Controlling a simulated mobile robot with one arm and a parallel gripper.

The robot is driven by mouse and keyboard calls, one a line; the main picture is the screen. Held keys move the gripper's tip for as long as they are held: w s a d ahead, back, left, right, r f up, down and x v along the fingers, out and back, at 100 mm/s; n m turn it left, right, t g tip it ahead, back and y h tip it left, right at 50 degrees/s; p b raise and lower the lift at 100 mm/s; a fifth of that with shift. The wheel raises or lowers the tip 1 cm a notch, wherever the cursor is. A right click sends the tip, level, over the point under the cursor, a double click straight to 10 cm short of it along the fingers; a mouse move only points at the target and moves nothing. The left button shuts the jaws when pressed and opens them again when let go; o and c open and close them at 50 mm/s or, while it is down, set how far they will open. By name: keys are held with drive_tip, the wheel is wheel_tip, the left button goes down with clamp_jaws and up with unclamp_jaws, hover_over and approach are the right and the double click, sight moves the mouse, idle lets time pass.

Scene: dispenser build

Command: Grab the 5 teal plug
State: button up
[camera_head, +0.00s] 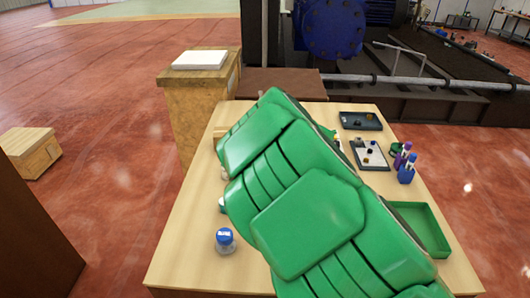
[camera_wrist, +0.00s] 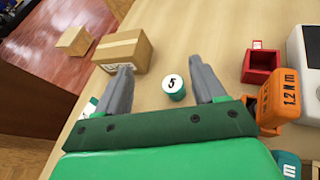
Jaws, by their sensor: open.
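The teal plug (camera_wrist: 174,88), a short cylinder with a white top marked 5, stands upright on the wooden table (camera_wrist: 150,119) in the wrist view. My gripper (camera_wrist: 165,75) is open, with one grey finger on each side of the plug in the picture. The plug appears apart from both fingers. How far above the table the fingertips are is hard to tell. In the head view my green arm covers the middle of the table and hides the plug and the gripper.
In the wrist view a cardboard box (camera_wrist: 124,50) stands beyond the left finger. A red bin (camera_wrist: 261,66) and an orange tool marked 1.2 N m (camera_wrist: 279,97) are at the right. In the head view a blue-capped jar (camera_head: 225,241) and a green tray (camera_head: 423,228) flank my arm.

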drive_tip(key=shift+f, duration=3.35)
drive_tip(key=shift+x, duration=1.45)
drive_tip(key=shift+d+r, duration=0.1)
drive_tip(key=shift+r, duration=0.05)
drive_tip(key=c, duration=1.2)
